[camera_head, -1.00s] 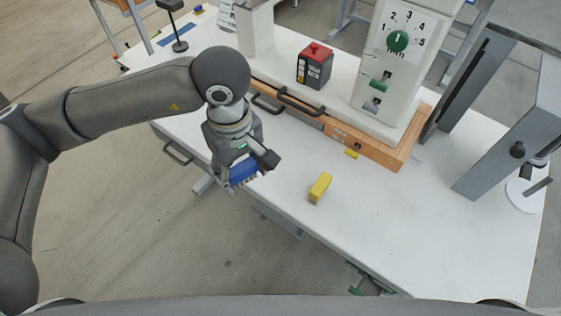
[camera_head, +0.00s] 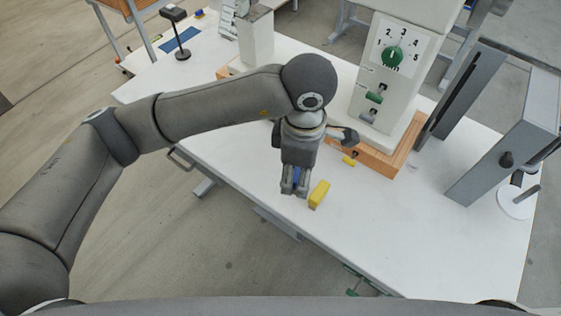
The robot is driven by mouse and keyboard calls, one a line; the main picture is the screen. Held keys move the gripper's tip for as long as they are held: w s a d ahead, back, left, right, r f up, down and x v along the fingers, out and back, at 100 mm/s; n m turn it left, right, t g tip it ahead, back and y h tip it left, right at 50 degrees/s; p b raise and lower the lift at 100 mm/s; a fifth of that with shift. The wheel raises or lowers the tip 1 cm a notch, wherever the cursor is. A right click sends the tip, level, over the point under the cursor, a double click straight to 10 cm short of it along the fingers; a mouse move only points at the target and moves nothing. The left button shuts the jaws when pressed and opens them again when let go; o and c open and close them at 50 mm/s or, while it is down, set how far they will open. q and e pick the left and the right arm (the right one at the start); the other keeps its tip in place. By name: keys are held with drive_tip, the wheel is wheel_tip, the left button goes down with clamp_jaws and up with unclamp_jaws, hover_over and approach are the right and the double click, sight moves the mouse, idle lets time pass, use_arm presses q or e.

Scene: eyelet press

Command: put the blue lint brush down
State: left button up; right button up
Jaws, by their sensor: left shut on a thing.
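My left gripper (camera_head: 294,188) is over the white table near its front edge, shut on the blue lint brush (camera_head: 296,175). Only a small strip of blue shows between the fingers; the rest of the brush is hidden by the gripper. I cannot tell whether the brush touches the table. A yellow block (camera_head: 319,194) is close on the right of the gripper. My right gripper is not in view.
The white table (camera_head: 400,235) is clear to the right of the yellow block. The press (camera_head: 385,75) on its wooden base (camera_head: 385,160) stands behind. A grey metal frame (camera_head: 500,160) stands at the right. A smaller yellow piece (camera_head: 349,161) lies by the base.

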use_arm(q)
drive_tip(key=w+a+f, duration=0.1)
drive_tip(key=w+f, duration=0.1)
drive_tip(key=w+a+f+p, duration=0.1)
drive_tip(key=w+f, duration=0.1)
drive_tip(key=w, duration=0.1)
drive_tip(key=w+a+f+p, duration=0.1)
drive_tip(key=w+f, duration=0.2)
drive_tip(key=shift+w+a, duration=0.1)
drive_tip(key=shift+a, duration=0.05)
drive_tip(key=f, duration=0.1)
drive_tip(key=f+p, duration=0.1)
drive_tip(key=f, duration=0.1)
drive_tip(key=shift+w+a, duration=0.1)
drive_tip(key=shift+w, duration=0.2)
drive_tip(key=shift+f, duration=0.5)
drive_tip(key=shift+f, duration=0.15)
drive_tip(key=o, duration=1.1)
drive_tip(key=shift+c, duration=0.2)
